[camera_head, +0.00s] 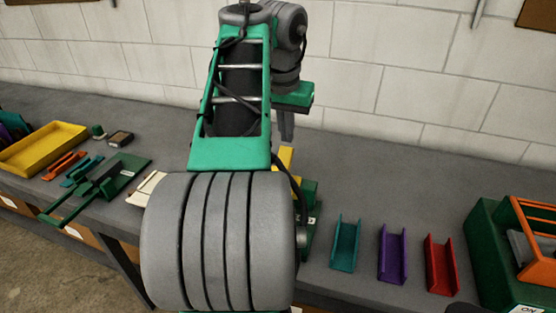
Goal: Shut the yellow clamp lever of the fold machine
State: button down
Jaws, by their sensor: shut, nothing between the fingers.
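The fold machine is mostly hidden behind my arm; a green part (309,192) that seems to belong to it shows at the arm's right edge. A yellow piece (286,157), probably the clamp lever, shows just above that part. Most of it is covered, so I cannot tell whether it is up or down. My gripper (287,134) points down, shut and empty, above the yellow piece in the picture. I cannot tell whether they touch.
Teal (345,244), purple (392,254) and red (441,265) channels lie right on the grey bench (400,190). A green box with an orange frame (535,235) stands far right. A green tool with long handles (110,180) and a yellow tray (45,150) are left.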

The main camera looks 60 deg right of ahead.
aim_at(284, 160)
jog(key=b+x, duration=0.2)
jog(key=x, duration=0.1)
jog(key=b+x, duration=0.3)
jog(key=w+b+x, duration=0.1)
jog(key=b+x, duration=0.1)
jog(key=x, duration=0.1)
jog(key=shift+a+f+b, duration=0.15)
jog(key=shift+a+b, duration=0.1)
jog(key=shift+b, duration=0.05)
jog(key=shift+w+d+f, duration=0.1)
jog(key=shift+f, duration=0.2)
jog(key=shift+w+d, duration=0.1)
jog(key=shift+d, duration=0.1)
jog(key=shift+s+a, duration=0.2)
jog(key=shift+b, duration=0.3)
